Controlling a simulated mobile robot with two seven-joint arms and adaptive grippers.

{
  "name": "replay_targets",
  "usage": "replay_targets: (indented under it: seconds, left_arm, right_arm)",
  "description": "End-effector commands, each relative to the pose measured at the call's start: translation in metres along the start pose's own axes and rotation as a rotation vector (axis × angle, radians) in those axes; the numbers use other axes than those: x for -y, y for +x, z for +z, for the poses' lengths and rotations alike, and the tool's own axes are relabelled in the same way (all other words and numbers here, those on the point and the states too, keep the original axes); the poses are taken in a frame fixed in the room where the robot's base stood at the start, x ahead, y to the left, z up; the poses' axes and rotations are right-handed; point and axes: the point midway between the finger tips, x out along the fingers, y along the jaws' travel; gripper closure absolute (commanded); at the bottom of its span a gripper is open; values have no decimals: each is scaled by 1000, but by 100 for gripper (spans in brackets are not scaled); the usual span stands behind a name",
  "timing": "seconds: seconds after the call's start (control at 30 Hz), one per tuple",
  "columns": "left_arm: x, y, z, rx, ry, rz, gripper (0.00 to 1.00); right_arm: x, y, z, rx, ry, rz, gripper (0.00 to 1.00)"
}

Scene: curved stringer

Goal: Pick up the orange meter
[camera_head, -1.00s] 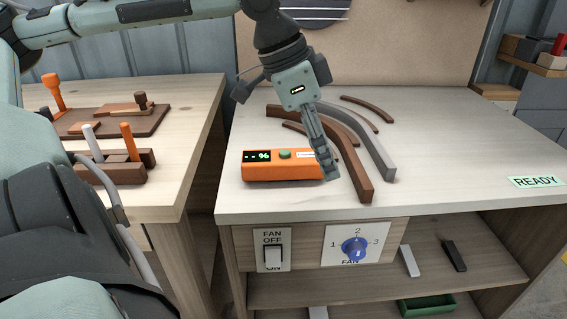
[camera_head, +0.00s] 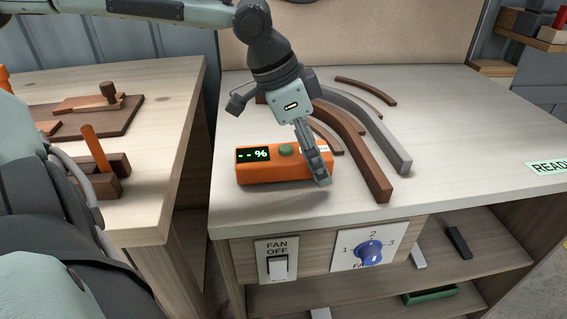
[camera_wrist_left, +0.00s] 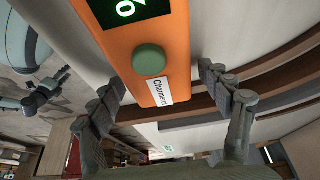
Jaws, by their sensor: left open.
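The orange meter (camera_head: 262,170) lies on the right workbench near its front edge. It has a dark display with green "--%" and a green round button. My left gripper (camera_head: 323,166) points down at the meter's right end, overlapping it in the head view. In the left wrist view the meter (camera_wrist_left: 178,72) reaches in from the top, its labelled end between the two open fingers of the gripper (camera_wrist_left: 170,115). A gap shows between the right finger and the meter; whether the left finger touches it is unclear.
Curved brown and grey strips (camera_head: 398,155) lie just right of and behind the gripper. A fan switch (camera_head: 277,262) and fan knob (camera_head: 370,252) sit on the bench front below. The bench top right of the strips is clear up to the READY label (camera_head: 549,167).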

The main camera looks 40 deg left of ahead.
Motion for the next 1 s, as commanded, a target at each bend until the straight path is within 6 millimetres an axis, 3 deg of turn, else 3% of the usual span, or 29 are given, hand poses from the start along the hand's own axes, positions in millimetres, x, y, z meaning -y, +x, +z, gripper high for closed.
replay_targets:
  seconds: [0.17,0.57,1.0]
  left_arm:
    - [0,-1,0,-1,0,-1,25]
    - [0,-1,0,0,0,0,75]
    - [1,-6,-2,-1,0,-1,76]
  right_arm:
    - [1,0,0,0,1,-1,59]
    - [1,0,0,-1,1,-1,59]
    - [2,4,-1,-1,1,-7,59]
